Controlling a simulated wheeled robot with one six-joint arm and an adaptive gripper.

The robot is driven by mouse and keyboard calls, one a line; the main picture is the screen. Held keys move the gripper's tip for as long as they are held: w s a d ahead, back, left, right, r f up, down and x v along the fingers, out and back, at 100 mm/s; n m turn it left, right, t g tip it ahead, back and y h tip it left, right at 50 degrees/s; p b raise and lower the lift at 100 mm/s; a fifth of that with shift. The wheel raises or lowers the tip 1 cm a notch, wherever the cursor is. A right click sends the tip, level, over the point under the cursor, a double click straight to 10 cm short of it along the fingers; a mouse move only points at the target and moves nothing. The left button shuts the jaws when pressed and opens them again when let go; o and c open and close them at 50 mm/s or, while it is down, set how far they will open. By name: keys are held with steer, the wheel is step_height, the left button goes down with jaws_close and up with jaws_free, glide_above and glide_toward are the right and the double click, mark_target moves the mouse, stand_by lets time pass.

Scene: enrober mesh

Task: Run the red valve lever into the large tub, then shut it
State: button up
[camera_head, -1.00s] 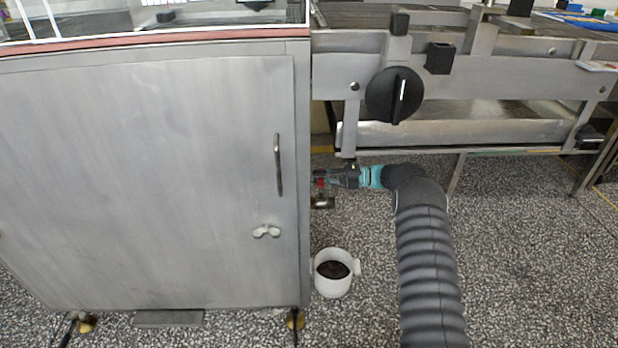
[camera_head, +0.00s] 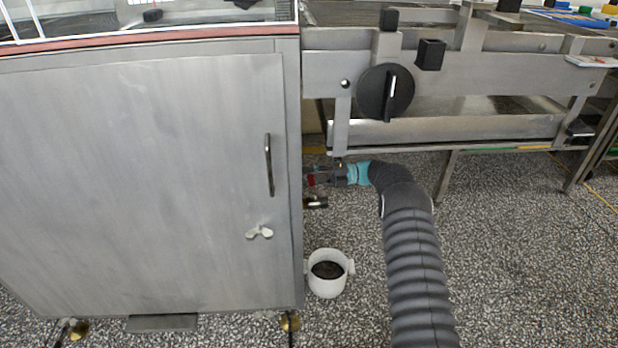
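The red valve lever (camera_head: 311,180) shows as a small red patch beside the right edge of the steel cabinet, above a short dark outlet pipe (camera_head: 316,202). My gripper (camera_head: 318,177) is at the lever, pointing left towards the cabinet. Its fingers are small and dark in this view, so I cannot tell whether they are open or closed on the lever. A white tub (camera_head: 327,286) with side handles stands on the floor below and slightly right of the outlet. Dark brown material lies inside it. No stream from the outlet is visible.
The steel cabinet (camera_head: 150,190) with a vertical handle (camera_head: 269,165) fills the left. A steel conveyor frame (camera_head: 480,78) with a black knob (camera_head: 385,92) stands above my arm. A frame leg (camera_head: 446,176) stands right of my arm. The speckled floor (camera_head: 530,270) is clear at lower right.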

steer(key=w+d, duration=0.1)
steer(key=d, duration=1.1)
steer(key=shift+w+d, duration=0.15)
steer(key=shift+w, duration=0.15)
steer(key=shift+d, duration=0.1)
